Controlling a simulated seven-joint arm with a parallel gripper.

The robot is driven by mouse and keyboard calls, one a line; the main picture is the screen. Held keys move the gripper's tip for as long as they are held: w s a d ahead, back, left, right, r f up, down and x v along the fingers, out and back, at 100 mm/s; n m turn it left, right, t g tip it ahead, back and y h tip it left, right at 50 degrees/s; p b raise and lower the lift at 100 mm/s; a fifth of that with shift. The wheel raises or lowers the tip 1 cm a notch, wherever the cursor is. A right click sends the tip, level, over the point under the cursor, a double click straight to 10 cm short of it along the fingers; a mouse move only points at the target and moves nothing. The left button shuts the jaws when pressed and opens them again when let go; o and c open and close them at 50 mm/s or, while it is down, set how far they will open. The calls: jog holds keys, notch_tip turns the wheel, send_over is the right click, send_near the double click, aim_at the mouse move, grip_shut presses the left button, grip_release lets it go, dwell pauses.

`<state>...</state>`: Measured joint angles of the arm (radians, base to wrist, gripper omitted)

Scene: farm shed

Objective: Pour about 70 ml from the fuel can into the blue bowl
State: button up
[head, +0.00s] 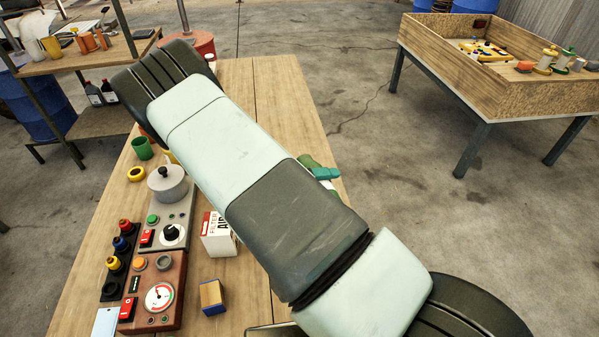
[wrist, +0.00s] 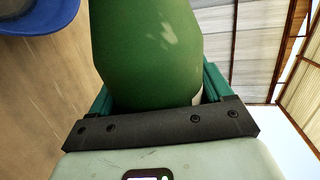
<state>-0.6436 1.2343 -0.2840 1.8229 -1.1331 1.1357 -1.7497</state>
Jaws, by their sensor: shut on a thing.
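My gripper (wrist: 157,90) is shut on the green fuel can (wrist: 148,45), whose scuffed body fills the space between the teal fingers. The can's mouth is outside the wrist view, so I cannot see whether anything flows. A small part of the green can (head: 306,160) shows in the head view past my arm, beside a teal finger (head: 326,173). The blue bowl (wrist: 38,20) is cut off at the top left of the wrist view, apart from the gripper. My arm hides the bowl in the head view.
On the wooden workbench (head: 262,85) stand a grey lidded pot (head: 168,186), a green cup (head: 142,149), an air filter box (head: 217,237), a small blue-and-wood block (head: 212,297) and control boxes (head: 155,292). The bench's far end looks clear. A wooden bin table (head: 480,95) stands apart at right.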

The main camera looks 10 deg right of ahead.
jog(key=shift+s+f+m+t, duration=0.15)
jog(key=shift+s+m+t, duration=0.2)
jog(key=shift+m, duration=0.45)
jog(key=shift+s+d+f+m, duration=0.2)
jog(key=shift+s+f+m, duration=0.2)
jog(key=shift+m, duration=0.2)
jog(key=shift+w+a+r+m+t, duration=0.1)
jog(key=shift+w+r+m+t, duration=0.15)
jog(key=shift+r+m, duration=0.3)
dwell(0.6)
jog(key=shift+w+f+m+t, duration=0.35)
jog(key=shift+f+m+t, duration=0.05)
jog(key=shift+m, duration=0.45)
jog(key=m, duration=0.1)
jog(key=w+r+m, duration=0.1)
jog(key=shift+w+a+r+m+t, duration=0.15)
jog(key=shift+a+m+t, duration=0.1)
jog(key=shift+m+t, duration=0.15)
jog(key=m, duration=0.2)
jog(key=shift+s+r+m+t+h, duration=0.2)
jog(key=shift+s+m+t+h, duration=0.05)
jog(key=shift+m+t+h, duration=0.05)
jog(key=shift+r+m, duration=0.25)
jog(key=shift+m, duration=0.15)
jog(key=shift+r+m+t+h, duration=0.2)
jog(key=shift+r+m, duration=0.3)
jog(key=shift+m, duration=0.35)
jog(key=shift+r+m+t+h, duration=0.1)
jog(key=shift+r+m+h, duration=0.1)
jog(key=shift+r+m, duration=0.5)
